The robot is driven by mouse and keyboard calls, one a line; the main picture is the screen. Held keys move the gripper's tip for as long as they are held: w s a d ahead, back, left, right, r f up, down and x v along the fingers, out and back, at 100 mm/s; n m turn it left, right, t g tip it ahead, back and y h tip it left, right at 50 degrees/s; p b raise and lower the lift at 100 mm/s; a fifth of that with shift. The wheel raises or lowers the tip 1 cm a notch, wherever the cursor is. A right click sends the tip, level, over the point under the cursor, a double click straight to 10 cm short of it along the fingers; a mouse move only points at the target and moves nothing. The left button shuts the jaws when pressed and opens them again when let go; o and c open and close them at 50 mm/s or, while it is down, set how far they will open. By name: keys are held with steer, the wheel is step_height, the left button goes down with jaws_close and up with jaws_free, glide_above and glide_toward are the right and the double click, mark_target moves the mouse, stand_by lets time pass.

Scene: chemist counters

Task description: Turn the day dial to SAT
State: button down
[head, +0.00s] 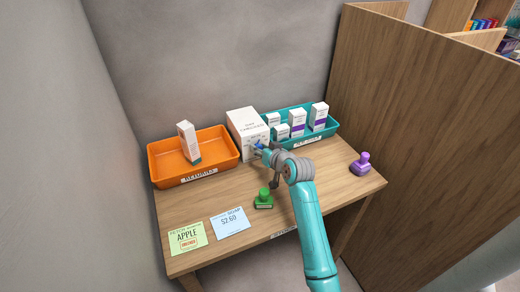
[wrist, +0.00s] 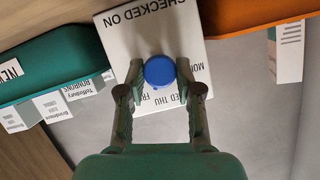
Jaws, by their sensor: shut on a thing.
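The day dial is a round blue knob (wrist: 160,72) on the front face of a white box (head: 244,123) standing at the back of the counter. The box shows upside down in the wrist view (wrist: 128,35), with "CHECKED ON" and day letters such as THU around the knob. My gripper (wrist: 160,80) is shut on the blue knob, one finger on each side. In the head view my gripper (head: 262,150) reaches the box front and hides part of the dial. I cannot tell which day the dial points to.
An orange tray (head: 160,173) with a white carton (head: 187,138) is left of the box. A teal tray (head: 328,131) with several cartons is right. A green stamp (head: 264,199), a purple stamp (head: 361,163) and two cards (head: 187,238) lie on the counter (head: 222,193).

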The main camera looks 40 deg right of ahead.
steer(key=m+y, duration=0.1)
steer(key=m+t, duration=0.1)
steer(key=m, duration=0.1)
steer(key=shift+s+d+f+y, duration=0.1)
steer(key=shift+d+f+y, duration=0.1)
steer(key=shift+y, duration=0.2)
steer(key=m+t+y, duration=0.1)
steer(key=m, duration=0.2)
steer(key=shift+m+y, duration=0.4)
steer(key=c, duration=0.8)
jaws_free()
steer(key=v, duration=1.2)
steer(key=shift+f, duration=0.25)
steer(key=shift+s, duration=0.1)
